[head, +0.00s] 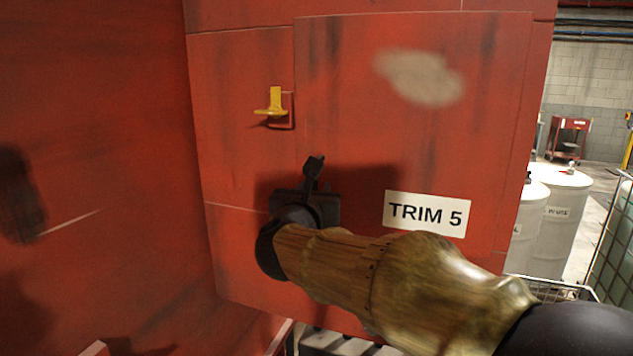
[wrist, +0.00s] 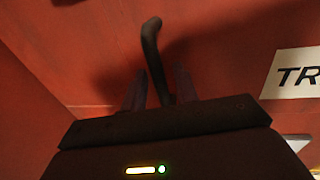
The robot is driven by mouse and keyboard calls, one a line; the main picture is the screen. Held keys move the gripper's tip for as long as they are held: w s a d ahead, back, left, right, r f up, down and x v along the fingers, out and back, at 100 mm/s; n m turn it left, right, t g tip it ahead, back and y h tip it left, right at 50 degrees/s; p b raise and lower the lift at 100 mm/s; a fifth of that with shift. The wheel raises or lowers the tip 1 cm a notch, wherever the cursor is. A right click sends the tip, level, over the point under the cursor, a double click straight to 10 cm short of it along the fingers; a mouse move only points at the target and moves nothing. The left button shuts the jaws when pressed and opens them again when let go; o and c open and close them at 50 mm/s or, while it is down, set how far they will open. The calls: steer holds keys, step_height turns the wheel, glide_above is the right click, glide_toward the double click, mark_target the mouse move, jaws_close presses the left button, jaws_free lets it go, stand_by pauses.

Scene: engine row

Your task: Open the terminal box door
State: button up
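The terminal box door (head: 340,90) is a large red panel with a white TRIM 5 label (head: 426,214). It looks flush with the red housing around it. A dark handle (head: 314,170) stands up at the door's lower left. It also shows in the wrist view as a dark bent bar (wrist: 150,45). My gripper (head: 305,192) is at this handle. In the wrist view the bar runs down between the two fingers of my gripper (wrist: 160,88), close to both. I cannot tell whether they press on it. My forearm and gripper body hide the handle's lower part.
A yellow latch-like piece (head: 274,103) sits on a small red bracket above left of the handle. A red wall (head: 100,140) closes off the left side. White drums (head: 560,215) and a wire cage (head: 612,240) stand to the right.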

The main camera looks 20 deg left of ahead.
steer(key=shift+w, duration=0.1)
jaws_close()
steer(key=shift+d+f+b, duration=0.1)
steer(key=shift+d+b, duration=0.05)
steer(key=shift+b, duration=0.15)
